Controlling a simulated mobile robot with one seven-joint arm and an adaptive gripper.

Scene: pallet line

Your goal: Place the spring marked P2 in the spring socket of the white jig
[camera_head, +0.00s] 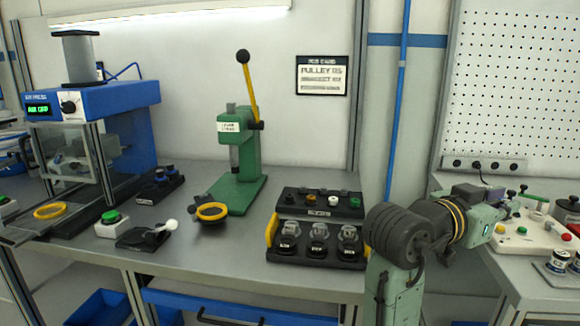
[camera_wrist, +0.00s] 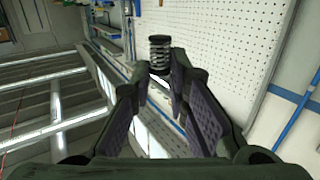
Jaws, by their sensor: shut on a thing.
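My gripper (camera_wrist: 161,72) is shut on a dark coil spring (camera_wrist: 160,50), held upright at the fingertips in the wrist view. No P2 mark can be read on it. In the head view my arm reaches toward the right bench, and the fingertips and spring cannot be made out there. The white jig (camera_head: 527,241), a white plate with coloured knobs and pegs, lies on the right bench, partly behind my wrist. Its spring socket cannot be made out.
Small labelled cylinders (camera_head: 562,259) stand on a grey plate in front of the jig. A power strip (camera_head: 485,164) is on the wall behind. On the left bench are a green lever press (camera_head: 240,150), a blue press (camera_head: 95,105) and a black rack (camera_head: 318,240).

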